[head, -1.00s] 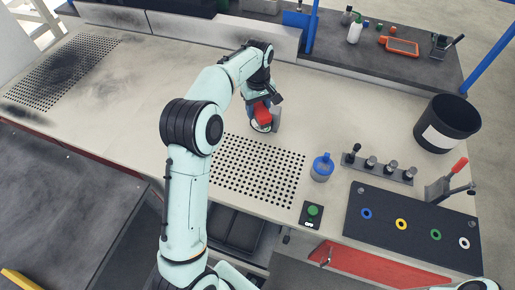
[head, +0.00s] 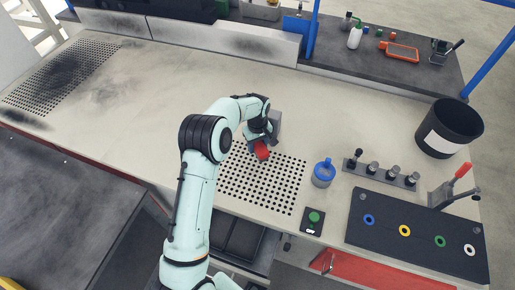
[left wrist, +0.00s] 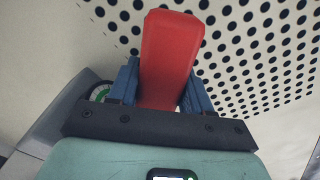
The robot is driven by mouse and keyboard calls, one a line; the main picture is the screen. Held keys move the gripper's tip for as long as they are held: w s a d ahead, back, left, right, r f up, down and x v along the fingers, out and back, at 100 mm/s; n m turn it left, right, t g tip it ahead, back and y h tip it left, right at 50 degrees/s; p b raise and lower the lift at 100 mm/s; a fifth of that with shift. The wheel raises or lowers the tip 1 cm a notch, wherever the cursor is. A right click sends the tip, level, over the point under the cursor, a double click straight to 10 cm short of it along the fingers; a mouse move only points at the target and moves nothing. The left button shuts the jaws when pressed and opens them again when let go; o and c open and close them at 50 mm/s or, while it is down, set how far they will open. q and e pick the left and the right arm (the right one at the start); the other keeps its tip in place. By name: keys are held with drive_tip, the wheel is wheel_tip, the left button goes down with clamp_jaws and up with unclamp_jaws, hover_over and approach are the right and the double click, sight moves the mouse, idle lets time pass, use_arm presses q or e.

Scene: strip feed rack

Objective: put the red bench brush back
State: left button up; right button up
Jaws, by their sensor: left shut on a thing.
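The red bench brush (head: 262,149) is in my left gripper (head: 259,140), over the upper left edge of the perforated patch (head: 255,190). In the left wrist view, the brush shows as a red tapered block (left wrist: 168,50) between the two blue fingers of my left gripper (left wrist: 163,80), which is shut on it. I see no bristles, and I cannot tell how high it is above the table. My right gripper is not in view.
A grey block (head: 276,120) stands close behind my left gripper. A blue-lidded jar (head: 323,173), a green-button box (head: 312,221), a row of knobs (head: 382,173) and a black bin (head: 447,128) stand to the right. The table's left middle is clear.

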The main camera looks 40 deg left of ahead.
use_arm(q)
drive_tip(key=shift+f, duration=1.25)
drive_tip(key=shift+f, duration=0.15)
drive_tip(key=o, duration=1)
wheel_tip(320, 180, up, 12)
drive_tip(key=shift+r+p, duration=0.2)
drive_tip(key=shift+p, duration=0.1)
drive_tip(key=shift+f, duration=0.1)
